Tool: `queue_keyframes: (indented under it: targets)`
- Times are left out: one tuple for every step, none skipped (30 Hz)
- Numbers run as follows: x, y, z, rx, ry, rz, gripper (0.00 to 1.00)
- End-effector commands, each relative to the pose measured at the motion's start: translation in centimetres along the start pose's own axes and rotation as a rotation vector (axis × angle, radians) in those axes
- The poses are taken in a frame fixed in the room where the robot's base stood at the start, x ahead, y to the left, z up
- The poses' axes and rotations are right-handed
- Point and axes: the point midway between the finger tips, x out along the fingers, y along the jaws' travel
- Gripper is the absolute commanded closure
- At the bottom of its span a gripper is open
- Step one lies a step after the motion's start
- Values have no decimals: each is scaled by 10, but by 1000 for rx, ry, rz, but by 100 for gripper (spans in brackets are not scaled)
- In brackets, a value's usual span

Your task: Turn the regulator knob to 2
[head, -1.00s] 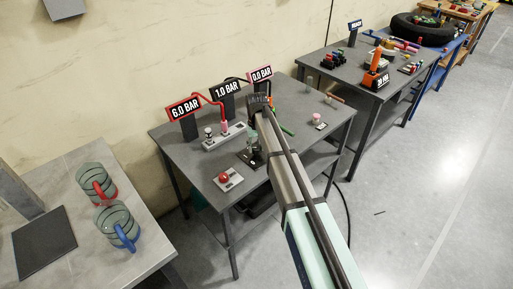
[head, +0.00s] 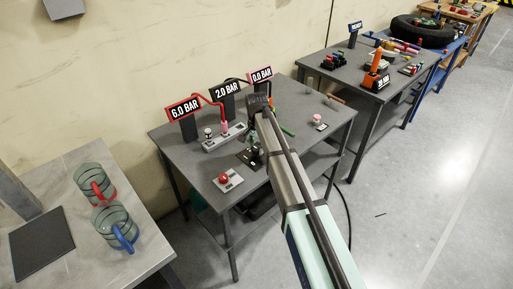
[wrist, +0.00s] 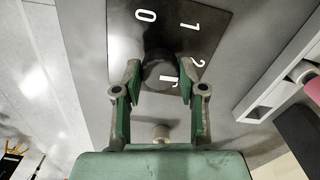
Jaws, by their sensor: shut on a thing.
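The regulator knob (wrist: 158,70) is a dark round knob on a black dial plate (wrist: 125,30). White numerals 0, 1 and 2 show on the plate; another white mark beside the knob is partly hidden. My gripper (wrist: 157,88) is shut on the knob, one green finger on each side. In the head view the dial plate (head: 246,162) is on the dark table, and my arm partly hides the knob. The middle sign (head: 227,92) reads 2.0 BAR.
Signs reading 6.0 BAR (head: 184,108) and 0.0 BAR (head: 261,75) flank the middle one. A grey block with fittings (head: 212,141) and a red button (head: 224,178) are close left of my gripper.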

Motion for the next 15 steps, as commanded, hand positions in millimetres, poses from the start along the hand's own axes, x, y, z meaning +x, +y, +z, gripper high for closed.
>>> queue_keyframes:
  targets:
    - [2,1,1,15,-4,3,94]
    - [2,1,1,23,-4,3,94]
    - [2,1,1,32,-4,3,94]
    - [2,1,1,39,-4,3,94]
    - [1,1,1,44,-4,3,94]
    - [1,1,1,49,-4,3,94]
    - [1,1,1,52,-4,3,94]
    - [1,1,1,54,-4,3,94]
    - [1,1,1,56,-4,3,94]
    - [1,1,1,57,-4,3,94]
    - [1,1,1,57,-4,3,94]
    - [1,1,1,58,-4,3,94]
    - [1,1,1,58,-4,3,94]
    - [1,1,1,57,-4,3,94]
    - [1,1,1,57,-4,3,94]
